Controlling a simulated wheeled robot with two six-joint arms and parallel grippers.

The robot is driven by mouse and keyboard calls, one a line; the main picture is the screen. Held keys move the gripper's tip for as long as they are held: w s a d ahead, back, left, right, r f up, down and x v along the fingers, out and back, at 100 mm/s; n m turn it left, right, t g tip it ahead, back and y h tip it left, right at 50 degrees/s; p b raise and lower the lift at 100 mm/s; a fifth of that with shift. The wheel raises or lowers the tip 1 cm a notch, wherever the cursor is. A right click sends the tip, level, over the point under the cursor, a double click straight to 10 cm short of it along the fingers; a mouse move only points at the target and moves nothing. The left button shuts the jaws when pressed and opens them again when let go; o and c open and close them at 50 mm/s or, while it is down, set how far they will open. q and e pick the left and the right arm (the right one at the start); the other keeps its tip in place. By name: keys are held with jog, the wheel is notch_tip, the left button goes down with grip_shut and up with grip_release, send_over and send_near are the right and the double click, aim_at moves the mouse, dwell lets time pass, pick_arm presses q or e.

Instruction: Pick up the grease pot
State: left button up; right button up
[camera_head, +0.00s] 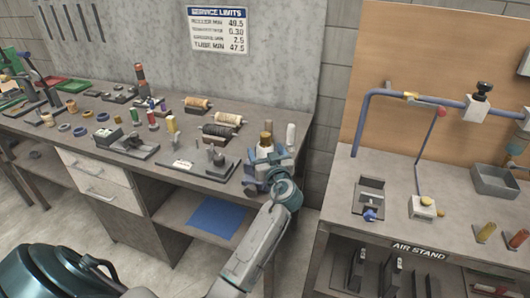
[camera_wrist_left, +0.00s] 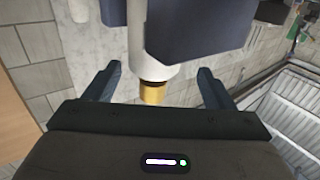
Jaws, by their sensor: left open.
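A white pot with a golden-brown cap (camera_head: 265,141), which I take to be the grease pot, stands at the right end of the left workbench. My left gripper (camera_head: 263,165) is in front of it and hides its lower part. In the left wrist view the golden cap and white body of the pot (camera_wrist_left: 152,92) show between the two spread fingers of my left gripper (camera_wrist_left: 160,72). The fingers are open, with a gap on each side of the pot. Dark blue shapes cover part of the white body there. My right gripper does not show.
A white rounded cylinder (camera_head: 290,136) stands close to the right of the pot. Spools (camera_head: 218,131), a dark fixture (camera_head: 217,156) and several small parts lie to the left on the bench (camera_head: 250,117). The air stand bench (camera_head: 330,190) is to the right, across a gap.

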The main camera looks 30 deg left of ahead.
pick_arm(q)
jog(key=p+x, duration=0.1)
jog(key=x, duration=0.1)
jog(key=p+x, duration=0.2)
jog(key=shift+w+a, duration=0.1)
jog(key=shift+w, duration=0.4)
jog(key=shift+w+a+f, duration=0.2)
jog(key=shift+a+f, duration=0.05)
jog(key=shift+d, duration=0.1)
jog(key=c, duration=1.4)
jog(key=shift+r, duration=0.1)
jog(key=shift+r, duration=0.1)
